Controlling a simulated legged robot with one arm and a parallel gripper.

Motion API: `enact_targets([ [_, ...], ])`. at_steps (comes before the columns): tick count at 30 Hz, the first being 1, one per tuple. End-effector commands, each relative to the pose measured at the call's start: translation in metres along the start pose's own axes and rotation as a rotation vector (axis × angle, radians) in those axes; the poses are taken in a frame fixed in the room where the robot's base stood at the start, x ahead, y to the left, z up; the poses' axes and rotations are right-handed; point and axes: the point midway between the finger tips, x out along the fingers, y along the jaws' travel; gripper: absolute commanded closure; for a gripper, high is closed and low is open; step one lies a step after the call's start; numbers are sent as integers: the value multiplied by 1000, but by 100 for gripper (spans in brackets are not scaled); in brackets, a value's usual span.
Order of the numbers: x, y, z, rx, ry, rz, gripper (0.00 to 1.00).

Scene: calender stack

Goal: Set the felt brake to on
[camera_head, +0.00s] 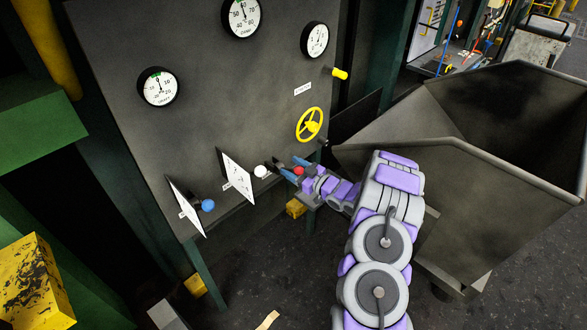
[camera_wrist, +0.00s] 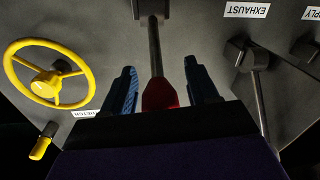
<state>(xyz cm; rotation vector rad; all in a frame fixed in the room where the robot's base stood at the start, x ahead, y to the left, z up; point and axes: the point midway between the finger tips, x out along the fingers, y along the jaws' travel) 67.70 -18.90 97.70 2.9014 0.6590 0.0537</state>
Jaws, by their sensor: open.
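A dark lever with a red knob (camera_head: 298,170) stands out from the low right part of the grey panel (camera_head: 200,110). In the wrist view the red knob (camera_wrist: 160,95) sits between the two blue fingers of my gripper (camera_wrist: 162,76), with a gap on each side. In the head view my gripper (camera_head: 281,168) reaches the panel around this lever, its fingers apart. The lever's label is cut off in the wrist view, so I cannot read whether it is the felt brake. A white knob (camera_head: 260,171) and a blue knob (camera_head: 208,205) are to its left.
A yellow handwheel (camera_head: 309,124) is just above my gripper, with a yellow knob (camera_head: 340,73) higher up. Two white plates (camera_head: 237,177) stick out near the other levers. Dial gauges (camera_head: 241,17) are above. A large grey bin (camera_head: 470,150) stands close on the right.

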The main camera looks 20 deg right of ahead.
Motion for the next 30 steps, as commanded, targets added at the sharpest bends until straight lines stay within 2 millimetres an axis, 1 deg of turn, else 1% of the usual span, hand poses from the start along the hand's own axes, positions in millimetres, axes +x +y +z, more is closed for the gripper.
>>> enact_targets([
  [2,0,0,0,1,0,0,43],
  [18,-1,2,1,2,1,1,95],
  [20,-1,2,1,2,1,1,100],
  [30,-1,2,0,2,-3,1,100],
])
